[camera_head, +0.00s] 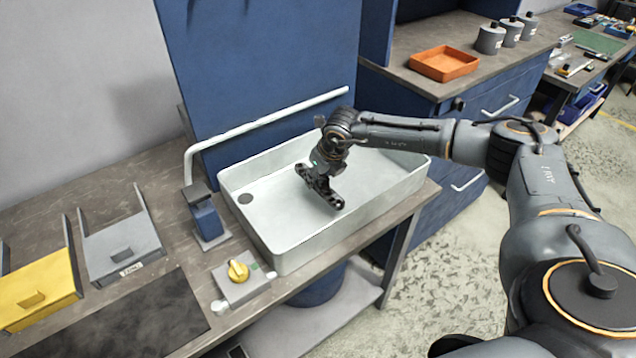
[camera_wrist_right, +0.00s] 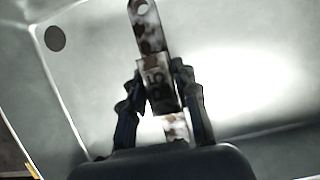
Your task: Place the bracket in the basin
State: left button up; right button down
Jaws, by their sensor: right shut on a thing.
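The basin (camera_head: 272,252) is a white rectangular tub on the workbench, with a dark round drain near its left end. My right gripper (camera_head: 322,186) is over the inside of the basin, pointing down. In the right wrist view, the gripper (camera_wrist_right: 162,98) is shut on the bracket (camera_wrist_right: 148,32), a flat mottled metal strip with a hole at its far end. The basin floor (camera_wrist_right: 90,75) shows behind it. In the head view the bracket is hard to tell from the dark fingers. I cannot tell whether it touches the basin floor. My left gripper is not in view.
A white pipe (camera_head: 265,122) runs along the basin's back edge. A blue post (camera_head: 206,217) and a box with a yellow knob (camera_head: 238,271) stand beside the basin. Grey (camera_head: 122,246) and yellow (camera_head: 38,297) trays lie left. An orange tray (camera_head: 443,63) is on the far bench.

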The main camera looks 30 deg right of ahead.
aim_at(318, 186)
notch_tip(318, 186, down, 2)
jog(key=shift+w+f, duration=0.15)
jog(key=shift+f, duration=0.05)
jog(key=shift+f+p, duration=0.3)
jog(key=shift+f, duration=0.1)
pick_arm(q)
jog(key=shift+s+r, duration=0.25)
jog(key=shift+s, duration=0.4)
pick_arm(e)
jog(key=shift+f, duration=0.1)
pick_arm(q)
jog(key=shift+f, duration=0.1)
pick_arm(e)
jog(key=shift+f, duration=0.1)
jog(key=c, duration=1)
grip_release()
